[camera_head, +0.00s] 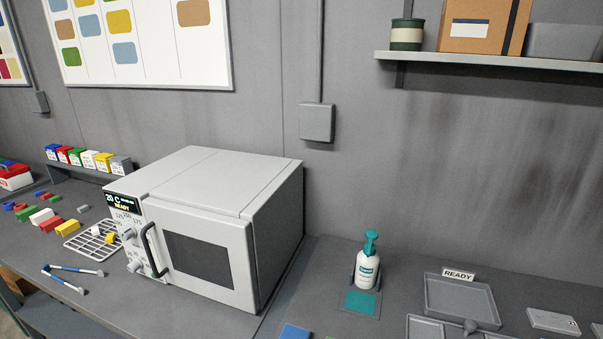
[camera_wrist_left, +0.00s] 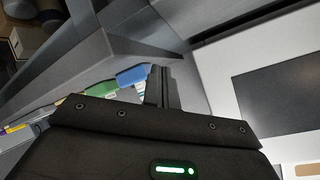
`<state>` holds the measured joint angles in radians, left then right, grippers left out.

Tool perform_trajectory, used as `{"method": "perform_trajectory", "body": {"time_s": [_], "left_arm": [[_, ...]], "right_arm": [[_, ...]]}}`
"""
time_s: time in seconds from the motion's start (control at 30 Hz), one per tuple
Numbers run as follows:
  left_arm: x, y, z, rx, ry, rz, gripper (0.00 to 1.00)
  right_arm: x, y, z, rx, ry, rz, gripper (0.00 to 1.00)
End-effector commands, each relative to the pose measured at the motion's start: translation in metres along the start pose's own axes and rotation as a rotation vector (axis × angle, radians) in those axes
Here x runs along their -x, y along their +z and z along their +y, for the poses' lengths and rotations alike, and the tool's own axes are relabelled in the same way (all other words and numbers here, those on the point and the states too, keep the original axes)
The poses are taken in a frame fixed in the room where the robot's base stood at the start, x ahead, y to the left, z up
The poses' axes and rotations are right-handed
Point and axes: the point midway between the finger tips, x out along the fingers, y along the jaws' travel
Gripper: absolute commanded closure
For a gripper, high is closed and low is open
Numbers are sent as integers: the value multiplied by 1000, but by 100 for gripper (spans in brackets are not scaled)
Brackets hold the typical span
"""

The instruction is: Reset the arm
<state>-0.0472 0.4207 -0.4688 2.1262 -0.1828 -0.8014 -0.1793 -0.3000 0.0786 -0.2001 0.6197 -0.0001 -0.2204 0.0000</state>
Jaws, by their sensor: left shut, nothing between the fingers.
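My left gripper (camera_wrist_left: 161,87) shows in the left wrist view, its two dark fingers together with nothing between them. A blue-topped piece (camera_wrist_left: 134,75) and a green-topped piece (camera_wrist_left: 103,88) lie beyond the fingers, apart from them as far as I can tell. The white oven (camera_head: 205,225) stands on the bench in the head view with its door shut and its display lit. Its dark window also shows at the right of the left wrist view (camera_wrist_left: 285,88). Neither arm nor gripper appears in the head view, and my right gripper is in no frame.
A wire rack (camera_head: 92,241) with small blocks and blue-handled tongs (camera_head: 68,274) lie left of the oven. Colored blocks and a row of colored-lid boxes (camera_head: 89,158) are farther left. A pump bottle (camera_head: 367,262) and a grey tray (camera_head: 461,299) stand right of the oven.

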Motion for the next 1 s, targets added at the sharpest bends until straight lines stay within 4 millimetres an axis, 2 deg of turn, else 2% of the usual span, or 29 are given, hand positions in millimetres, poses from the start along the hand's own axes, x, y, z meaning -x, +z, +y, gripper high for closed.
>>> {"method": "perform_trajectory", "body": {"time_s": [0.03,0.1,0.3,0.5,0.63,0.87,1.0], "left_arm": [[18,16,15,123,0,-92,100],[43,40,29,264,-1,-222,100],[106,89,66,547,8,-499,100],[159,117,96,733,18,-698,100],[192,128,115,837,24,-812,100],[141,182,148,830,38,-831,100],[111,219,174,827,48,-847,100]], "right_arm": [[0,0,0,0,1,0,100],[0,0,1,1,1,0,100],[0,0,3,1,3,0,100],[0,0,3,2,4,0,100],[0,0,3,1,4,0,100],[-22,3,3,1,4,-1,100],[-35,4,3,1,4,-1,100]]}}
